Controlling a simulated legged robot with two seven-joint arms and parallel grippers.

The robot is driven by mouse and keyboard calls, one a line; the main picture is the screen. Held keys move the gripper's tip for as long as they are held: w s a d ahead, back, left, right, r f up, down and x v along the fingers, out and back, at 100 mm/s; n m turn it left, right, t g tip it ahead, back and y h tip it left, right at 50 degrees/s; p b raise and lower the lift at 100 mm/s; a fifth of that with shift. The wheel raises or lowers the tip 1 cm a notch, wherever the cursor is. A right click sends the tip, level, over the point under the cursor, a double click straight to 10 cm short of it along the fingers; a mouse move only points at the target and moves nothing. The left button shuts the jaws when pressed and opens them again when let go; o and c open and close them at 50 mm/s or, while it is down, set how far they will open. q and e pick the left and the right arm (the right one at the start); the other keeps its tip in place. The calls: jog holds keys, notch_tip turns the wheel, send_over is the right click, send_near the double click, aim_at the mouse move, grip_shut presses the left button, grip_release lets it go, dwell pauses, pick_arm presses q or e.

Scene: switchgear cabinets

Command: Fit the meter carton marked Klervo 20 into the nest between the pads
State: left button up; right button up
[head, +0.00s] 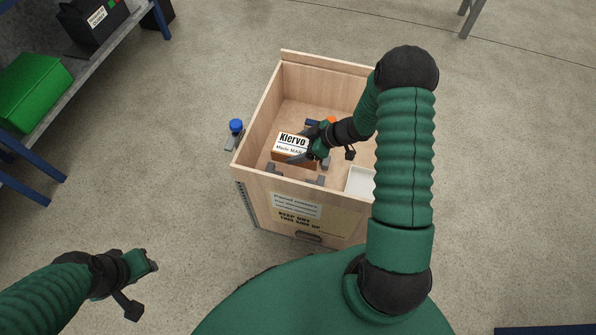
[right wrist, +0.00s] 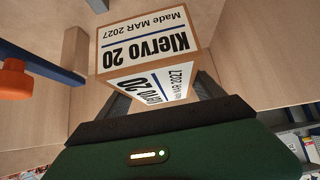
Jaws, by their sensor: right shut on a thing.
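The Klervo 20 carton (head: 292,142) is a small brown box with white labels, inside the wooden crate (head: 250,135). My right gripper (head: 308,150) is shut on it from the right. In the right wrist view the carton (right wrist: 145,45) sits between the finger pads, with its labels reading upside down. Grey pads show on the crate floor, one at the near left (head: 273,168) and one nearer the middle (head: 320,180). The carton appears over or behind them; I cannot tell whether it touches the floor. My left gripper (head: 150,262) is apart, at the lower left; its jaws are unclear.
An orange-topped clamp (head: 331,119) is inside the crate; its orange knob (right wrist: 14,79) shows in the right wrist view. A blue-topped clamp (head: 236,127) is at the crate's left wall. A white tray (head: 360,182) lies at the crate's near right. A shelf with a green bin (head: 32,90) stands left.

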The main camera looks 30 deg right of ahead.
notch_tip(320, 180, down, 9)
jog(key=b, duration=0.4)
jog(key=shift+d, duration=0.15)
jog(key=shift+r, duration=0.2)
jog(key=shift+f, duration=0.1)
jog(key=o, duration=1.9)
jog(key=shift+o, duration=0.2)
